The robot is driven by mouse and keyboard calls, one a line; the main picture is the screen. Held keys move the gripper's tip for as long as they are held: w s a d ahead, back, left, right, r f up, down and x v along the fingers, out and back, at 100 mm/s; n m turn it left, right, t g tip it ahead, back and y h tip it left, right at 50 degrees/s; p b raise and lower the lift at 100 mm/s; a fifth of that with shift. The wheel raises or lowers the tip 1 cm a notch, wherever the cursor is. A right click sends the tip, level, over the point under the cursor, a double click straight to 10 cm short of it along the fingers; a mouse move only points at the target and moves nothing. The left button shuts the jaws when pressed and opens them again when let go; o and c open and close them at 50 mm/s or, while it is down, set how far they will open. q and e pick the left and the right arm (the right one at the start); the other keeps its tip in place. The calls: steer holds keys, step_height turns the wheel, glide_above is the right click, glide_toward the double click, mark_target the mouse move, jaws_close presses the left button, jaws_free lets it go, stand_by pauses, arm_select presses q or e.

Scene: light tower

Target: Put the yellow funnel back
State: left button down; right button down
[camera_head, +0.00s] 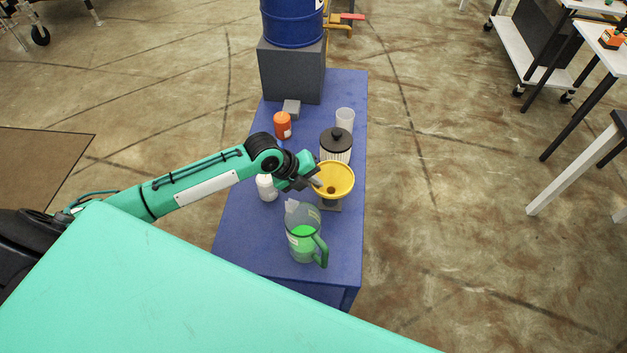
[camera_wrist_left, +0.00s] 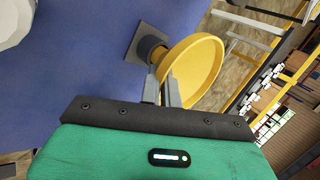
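The yellow funnel (camera_head: 338,178) is at the right side of the blue table, mouth facing up. It also shows in the left wrist view (camera_wrist_left: 198,75). My left gripper (camera_head: 316,183) reaches the funnel's left edge, one finger inside the rim and one outside. In the left wrist view its two grey fingers (camera_wrist_left: 162,88) are close together on the funnel's wall. My right gripper is not in view.
On the blue table (camera_head: 345,240) a pitcher with green contents (camera_head: 303,240) stands in front. A white bottle (camera_head: 266,187) is close under my left wrist. A black-lidded container (camera_head: 336,145), a clear cup (camera_head: 345,119) and an orange container (camera_head: 283,126) stand behind. A blue drum (camera_head: 292,25) sits on a grey block.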

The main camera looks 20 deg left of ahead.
arm_select(q)
steer(key=shift+f, duration=0.25)
steer(key=shift+f, duration=0.1)
steer(key=c, duration=1.6)
jaws_free()
steer(key=shift+c, duration=0.2)
